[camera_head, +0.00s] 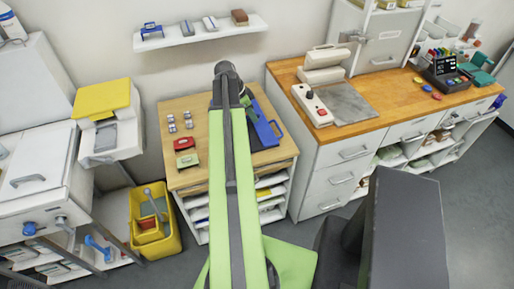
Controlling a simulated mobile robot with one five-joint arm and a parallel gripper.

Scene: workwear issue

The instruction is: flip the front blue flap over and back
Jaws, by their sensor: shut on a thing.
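A blue piece (265,126) with a looped edge on its right shows on the wooden-topped table, just right of my arm. I cannot tell for sure whether it is the front blue flap or how it is hinged. A dark body lies beside and under it, mostly covered by my arm. My green arm reaches up the middle of the camera_head view and ends in a dark joint over the table's back part. My gripper's fingers are hidden behind the arm, so their contact with the blue piece cannot be seen.
A red box (184,143) and a green box (187,160) stand left on the table (180,182), with small metal pieces behind. A wall shelf (200,35) hangs above. A wooden counter (345,130) stands right. A yellow bin (155,225) is on the floor left.

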